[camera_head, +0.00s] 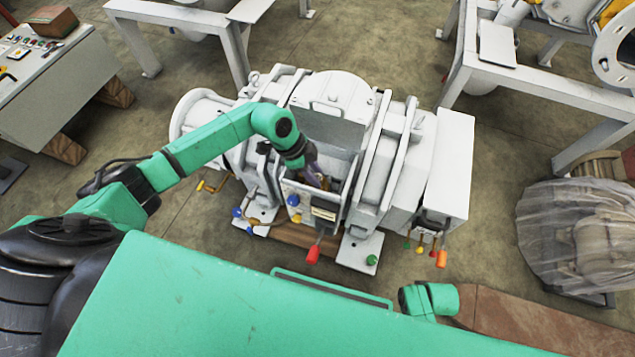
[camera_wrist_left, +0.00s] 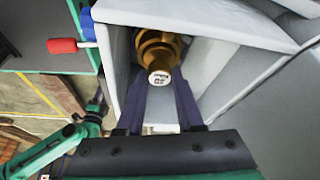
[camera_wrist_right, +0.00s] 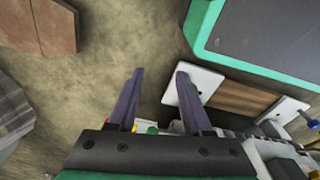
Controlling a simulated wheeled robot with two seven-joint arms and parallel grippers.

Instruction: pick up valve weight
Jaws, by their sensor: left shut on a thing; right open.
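The valve weight (camera_wrist_left: 158,52) is a brass-coloured, stepped round piece with a pale marked end face, seen inside an open grey housing in the left wrist view. My left gripper (camera_wrist_left: 163,77) reaches into this housing, its two purple fingers closed on the weight near its pale end. In the head view my left gripper (camera_head: 315,174) dips into the opening of the white vacuum machine (camera_head: 335,95), and the weight is mostly hidden there. My right gripper (camera_wrist_right: 160,72) is open and empty above the floor in the right wrist view.
A red-tipped lever (camera_head: 312,255) and coloured knobs sit on the machine's near side. An orange-tipped handle (camera_head: 441,259) hangs at its right. A plastic-wrapped load (camera_head: 580,235) stands at far right. Grey frames stand behind. Bare floor lies around the machine.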

